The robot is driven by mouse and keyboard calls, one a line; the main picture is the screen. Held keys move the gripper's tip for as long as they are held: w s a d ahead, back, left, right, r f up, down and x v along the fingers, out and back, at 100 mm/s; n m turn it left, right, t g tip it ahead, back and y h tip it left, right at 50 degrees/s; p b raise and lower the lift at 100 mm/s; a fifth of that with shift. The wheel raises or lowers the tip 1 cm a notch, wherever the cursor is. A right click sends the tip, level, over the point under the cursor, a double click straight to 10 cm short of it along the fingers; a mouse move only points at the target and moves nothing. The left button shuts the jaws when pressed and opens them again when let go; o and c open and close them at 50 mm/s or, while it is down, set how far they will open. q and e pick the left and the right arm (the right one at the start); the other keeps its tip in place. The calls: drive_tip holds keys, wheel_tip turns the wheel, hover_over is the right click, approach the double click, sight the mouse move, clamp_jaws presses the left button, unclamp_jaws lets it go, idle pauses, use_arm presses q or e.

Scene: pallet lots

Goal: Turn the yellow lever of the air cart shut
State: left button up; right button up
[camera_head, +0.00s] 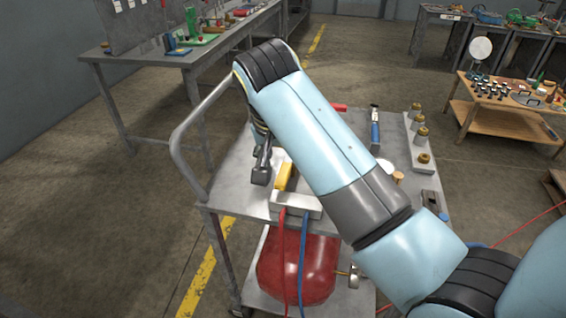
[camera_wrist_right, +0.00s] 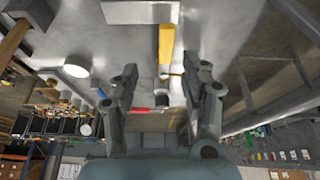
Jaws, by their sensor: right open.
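The air cart (camera_head: 240,170) is a grey trolley below my right arm. On its top sits a pale metal block (camera_head: 296,203) with a yellow lever (camera_head: 284,177) and red and blue hoses. My right gripper (camera_head: 262,173) shows partly, just left of the lever; my arm hides the rest. In the right wrist view, the open, empty right gripper (camera_wrist_right: 162,78) has the yellow lever (camera_wrist_right: 166,42) between its fingers in the picture, with visible space on both sides. The pale block (camera_wrist_right: 130,12) shows behind. I cannot tell the depth gap to the lever. My left gripper is out of view.
A bent push handle (camera_head: 185,125) rises at the cart's left end. A rail with brass fittings (camera_head: 421,135) and a blue-handled tool (camera_head: 375,130) lie on its right side. A red tank (camera_head: 297,265) sits below. The floor on the left is clear.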

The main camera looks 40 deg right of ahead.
sight(283, 175)
drive_tip(key=shift+m, duration=0.4)
drive_tip(key=x, duration=0.4)
drive_tip(key=w+x, duration=0.1)
drive_tip(key=x, duration=0.4)
drive_tip(key=shift+w+d+f+b, duration=0.1)
drive_tip(key=shift+w+d+b, duration=0.1)
drive_tip(key=shift+w+b, duration=0.1)
clamp_jaws()
